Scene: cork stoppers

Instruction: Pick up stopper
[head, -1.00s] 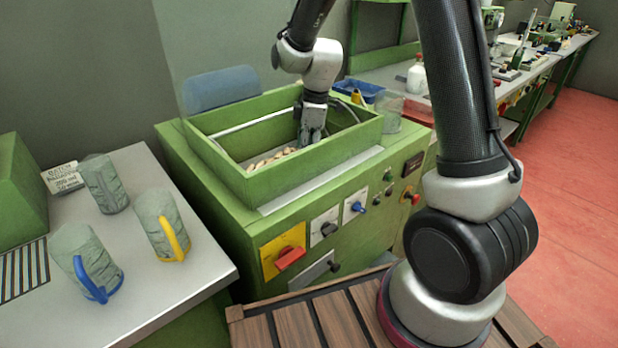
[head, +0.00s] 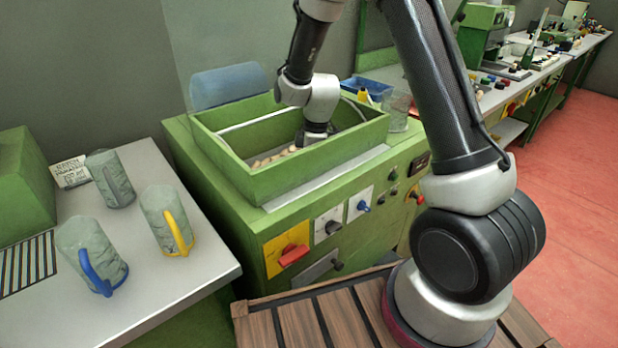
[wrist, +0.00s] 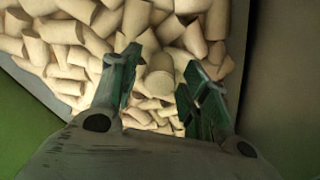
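Many pale cork stoppers lie heaped in the green bin (head: 320,167) of the machine; a few show along its front wall in the head view (head: 272,158). In the wrist view, a cork stopper (wrist: 158,76) lies ahead of and between the fingertips of my gripper (wrist: 158,72), with more stoppers all around. My gripper is open, with its two green fingers spread at the heap. I cannot tell whether they touch any cork. In the head view the fingers are hidden down inside the bin.
The bin's green walls stand close around my wrist. A bench (head: 170,285) at the left holds mugs with grey (head: 111,178), yellow (head: 168,220) and blue (head: 91,255) handles. A blue tray (head: 365,88) and a clear container (head: 397,108) stand behind the bin at the right.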

